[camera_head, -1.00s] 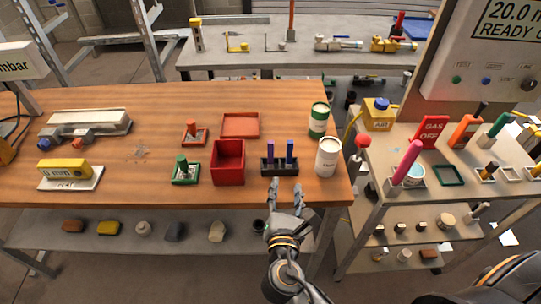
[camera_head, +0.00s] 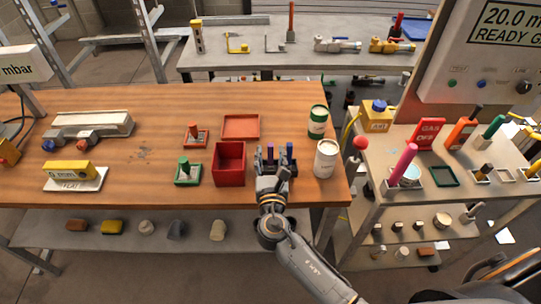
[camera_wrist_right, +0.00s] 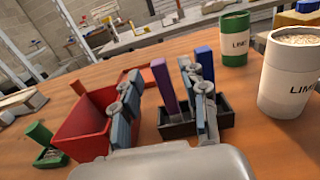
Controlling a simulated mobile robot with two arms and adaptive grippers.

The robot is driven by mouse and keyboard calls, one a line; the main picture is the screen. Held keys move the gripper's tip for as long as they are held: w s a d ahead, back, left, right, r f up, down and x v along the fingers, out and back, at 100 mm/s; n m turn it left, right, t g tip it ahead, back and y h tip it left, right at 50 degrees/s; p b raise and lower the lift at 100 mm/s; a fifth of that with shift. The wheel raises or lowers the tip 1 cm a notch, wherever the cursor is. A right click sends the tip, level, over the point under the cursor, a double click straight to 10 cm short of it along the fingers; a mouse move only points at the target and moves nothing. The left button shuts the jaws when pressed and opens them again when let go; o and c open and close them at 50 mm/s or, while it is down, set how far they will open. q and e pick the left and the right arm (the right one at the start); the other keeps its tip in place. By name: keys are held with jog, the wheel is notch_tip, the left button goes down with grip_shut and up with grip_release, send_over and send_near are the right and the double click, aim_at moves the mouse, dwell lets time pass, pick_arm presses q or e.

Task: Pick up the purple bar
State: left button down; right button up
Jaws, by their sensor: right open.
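The purple bar (camera_wrist_right: 163,84) stands upright in a dark rack (camera_wrist_right: 222,117), left of a blue bar (camera_wrist_right: 204,62). In the head view the purple bar (camera_head: 270,151) and blue bar (camera_head: 290,151) show above the rack, which my right gripper partly covers. My right gripper (camera_head: 270,163) is open at the front of the rack. In the wrist view its fingers lie on either side of the purple bar, with the right one between the two bars. I cannot tell whether they touch it. My left gripper is not in view.
A red bin (camera_head: 229,172) stands just left of the rack. A white can (camera_head: 326,158) and a green can (camera_head: 318,121) stand to its right. Green (camera_head: 186,174) and red (camera_head: 194,137) handled pieces sit farther left. The table's front edge lies close to the rack.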

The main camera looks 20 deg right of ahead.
aim_at(271, 151)
jog(key=shift+x, duration=1.55)
jog(key=shift+s, duration=0.1)
grip_shut()
jog(key=shift+r, duration=0.1)
